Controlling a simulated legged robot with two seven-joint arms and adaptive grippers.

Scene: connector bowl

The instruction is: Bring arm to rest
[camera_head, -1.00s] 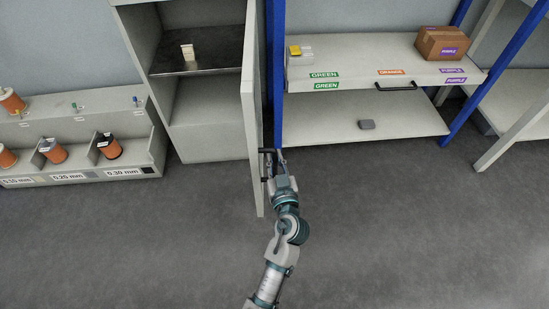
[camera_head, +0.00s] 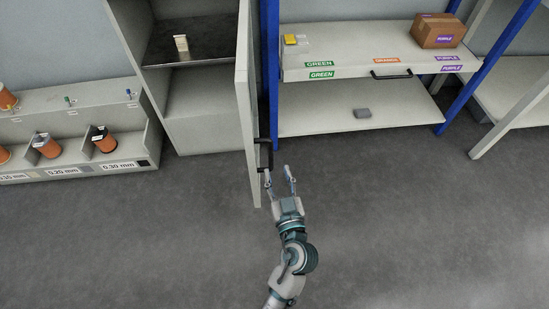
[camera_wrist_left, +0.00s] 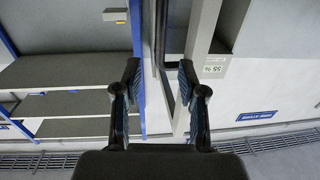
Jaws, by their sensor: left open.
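My left gripper (camera_head: 280,177) is open and empty, just in front of the black handle (camera_head: 265,155) on the open cabinet door (camera_head: 246,110). It looks apart from the handle in the head view. In the left wrist view the two open fingers (camera_wrist_left: 160,105) show with the door's edge between them farther off. My left arm reaches up from the bottom middle of the head view. My right gripper is not in view.
The open cabinet (camera_head: 200,125) holds a small pale block (camera_head: 181,43). A spool rack (camera_head: 80,172) stands at left. The grey floor (camera_head: 400,230) is clear.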

